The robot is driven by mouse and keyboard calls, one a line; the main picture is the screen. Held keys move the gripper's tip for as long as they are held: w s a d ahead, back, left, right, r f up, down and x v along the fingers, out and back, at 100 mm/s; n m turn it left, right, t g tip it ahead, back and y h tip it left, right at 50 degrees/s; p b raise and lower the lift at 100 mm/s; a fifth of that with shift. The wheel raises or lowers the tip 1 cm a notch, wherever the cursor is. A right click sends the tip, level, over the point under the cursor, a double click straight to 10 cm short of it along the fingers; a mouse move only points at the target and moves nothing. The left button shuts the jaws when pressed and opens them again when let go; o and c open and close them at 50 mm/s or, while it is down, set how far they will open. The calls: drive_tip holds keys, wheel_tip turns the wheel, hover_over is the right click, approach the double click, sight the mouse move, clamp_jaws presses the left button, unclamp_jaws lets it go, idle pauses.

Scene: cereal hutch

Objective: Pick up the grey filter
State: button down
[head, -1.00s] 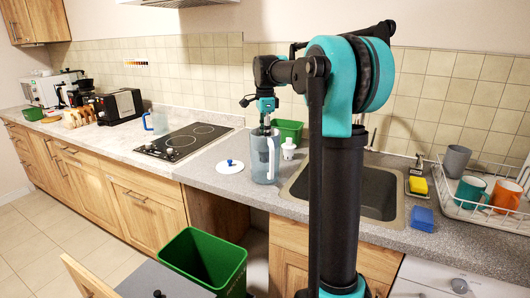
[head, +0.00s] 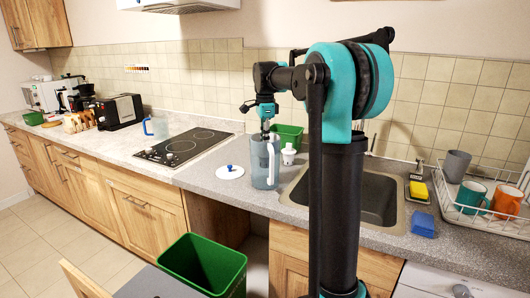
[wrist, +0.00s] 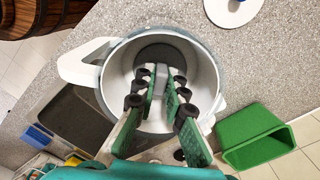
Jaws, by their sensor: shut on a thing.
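A clear pitcher with a light handle (head: 273,178) stands upright on the counter in the head view, left of the sink. It also shows from above in the wrist view (wrist: 112,88). My gripper (wrist: 163,88) reaches down through its open top. Its green-padded fingers are shut on a light grey piece, the grey filter (wrist: 161,74), inside the pitcher. The fingers hide part of the filter. I cannot tell whether it is clear of the pitcher's bottom.
A white lid with a blue knob (head: 230,172) lies left of the pitcher. A white bottle-like item (head: 288,156) and a green container (head: 289,136) stand close behind it to the right. The sink (head: 365,195) is on the right, the cooktop (head: 180,147) on the left.

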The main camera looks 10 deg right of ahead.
drive_tip(key=shift+r, duration=0.1)
wheel_tip(320, 180, up, 20)
idle(0.5)
